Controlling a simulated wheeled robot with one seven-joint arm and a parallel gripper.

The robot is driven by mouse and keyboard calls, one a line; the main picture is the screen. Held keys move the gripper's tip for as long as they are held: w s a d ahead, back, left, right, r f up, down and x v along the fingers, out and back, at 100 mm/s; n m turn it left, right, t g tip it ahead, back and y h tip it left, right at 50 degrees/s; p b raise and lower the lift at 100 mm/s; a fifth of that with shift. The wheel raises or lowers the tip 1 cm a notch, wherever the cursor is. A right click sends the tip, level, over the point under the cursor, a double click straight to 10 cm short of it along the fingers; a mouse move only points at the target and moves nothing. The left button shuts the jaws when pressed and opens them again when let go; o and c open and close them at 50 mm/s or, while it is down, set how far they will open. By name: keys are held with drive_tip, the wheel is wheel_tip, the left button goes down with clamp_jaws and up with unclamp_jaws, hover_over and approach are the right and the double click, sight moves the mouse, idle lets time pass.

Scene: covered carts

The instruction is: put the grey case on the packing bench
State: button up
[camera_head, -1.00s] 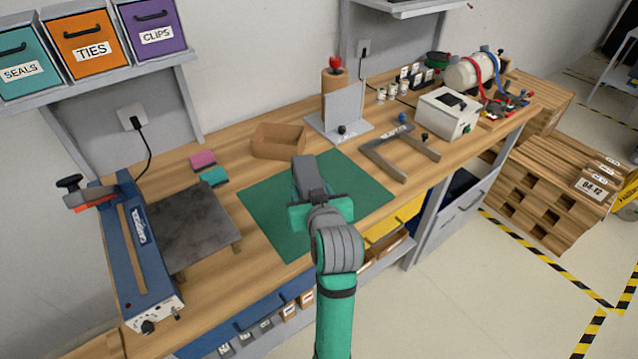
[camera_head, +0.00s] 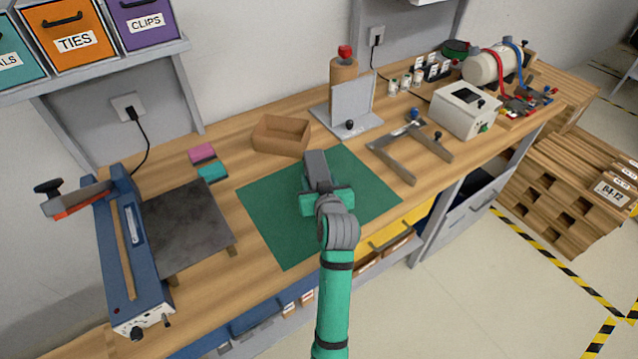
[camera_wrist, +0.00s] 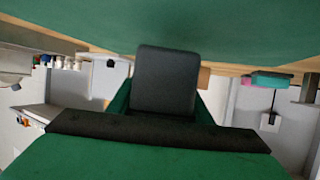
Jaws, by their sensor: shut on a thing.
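The grey case (camera_head: 317,166) is a small dark grey block held in front of my gripper (camera_head: 325,198), over the green mat on the packing bench (camera_head: 262,188). In the wrist view the case (camera_wrist: 165,75) sits between the green fingers of my gripper (camera_wrist: 165,104), which are shut on it. The green mat (camera_head: 280,235) lies flat on the wooden bench top. The underside of the case is hidden, and I cannot tell whether it touches the mat.
An open cardboard box (camera_head: 281,136) and a grey upright stand (camera_head: 352,105) are behind the mat. A grey U-shaped frame (camera_head: 410,150) lies to the right. A dark plate (camera_head: 188,225) and a blue sealer (camera_head: 135,245) are to the left. The mat around the case is clear.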

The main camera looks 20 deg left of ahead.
wheel_tip(320, 180, down, 3)
drive_tip(key=shift+w+d+r, duration=0.1)
drive_tip(key=shift+d, duration=0.05)
drive_tip(key=shift+f, duration=0.2)
drive_tip(key=o, duration=1.4)
drive_tip(key=shift+o, duration=0.2)
drive_tip(key=shift+s+r, duration=0.15)
drive_tip(key=shift+s, duration=0.1)
drive_tip(key=v, duration=1.1)
drive_tip(key=shift+s+d+r, duration=0.1)
drive_tip(key=shift+s+r, duration=0.1)
drive_tip(key=shift+s, duration=0.1)
